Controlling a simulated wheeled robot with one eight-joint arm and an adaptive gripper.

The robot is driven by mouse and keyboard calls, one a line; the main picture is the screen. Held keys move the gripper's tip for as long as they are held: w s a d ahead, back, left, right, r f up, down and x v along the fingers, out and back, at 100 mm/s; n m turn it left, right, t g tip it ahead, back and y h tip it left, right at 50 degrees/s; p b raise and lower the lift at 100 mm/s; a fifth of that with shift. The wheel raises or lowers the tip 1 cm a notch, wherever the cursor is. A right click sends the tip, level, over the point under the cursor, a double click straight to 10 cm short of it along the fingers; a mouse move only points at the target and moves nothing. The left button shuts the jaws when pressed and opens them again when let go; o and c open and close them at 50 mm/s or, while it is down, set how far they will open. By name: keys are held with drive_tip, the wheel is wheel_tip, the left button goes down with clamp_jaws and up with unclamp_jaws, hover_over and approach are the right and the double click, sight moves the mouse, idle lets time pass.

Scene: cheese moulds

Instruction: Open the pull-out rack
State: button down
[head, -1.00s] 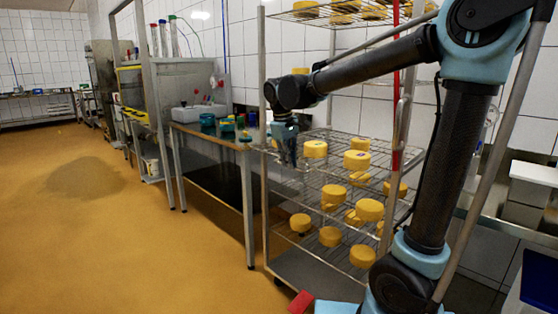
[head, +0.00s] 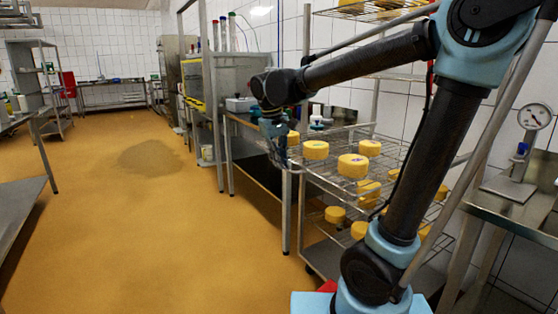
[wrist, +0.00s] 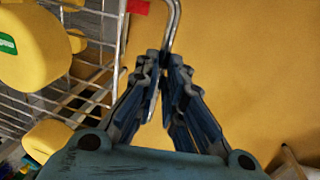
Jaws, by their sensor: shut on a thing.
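The pull-out rack (head: 326,176) is a wire shelf in a metal rack trolley, carrying several yellow cheeses (head: 316,150). In the head view its front end sticks out past the trolley's front upright. My gripper (head: 279,150) is at this front end, level with the shelf. In the wrist view my gripper (wrist: 166,82) is shut on a bent metal bar, the handle (wrist: 174,22), at the shelf's front. The wire side (wrist: 118,50) of the shelf and cheeses show on the left. The exact contact is partly hidden by the fingers.
Lower shelves hold more cheeses (head: 335,214). A steel table (head: 240,121) stands left of the trolley. A steel bench with a dial gauge (head: 533,117) is at the right, and another table (head: 20,205) at the left edge. The yellow floor (head: 150,235) between is clear.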

drive_tip(key=shift+a, duration=0.25)
drive_tip(key=c, duration=1.7)
unclamp_jaws()
drive_tip(key=r, duration=0.4)
drive_tip(key=s+a+r, duration=0.1)
drive_tip(key=r, duration=0.6)
drive_tip(key=shift+s+a+r, duration=0.15)
drive_tip(key=shift+a+r, duration=0.2)
drive_tip(key=shift+a, duration=0.05)
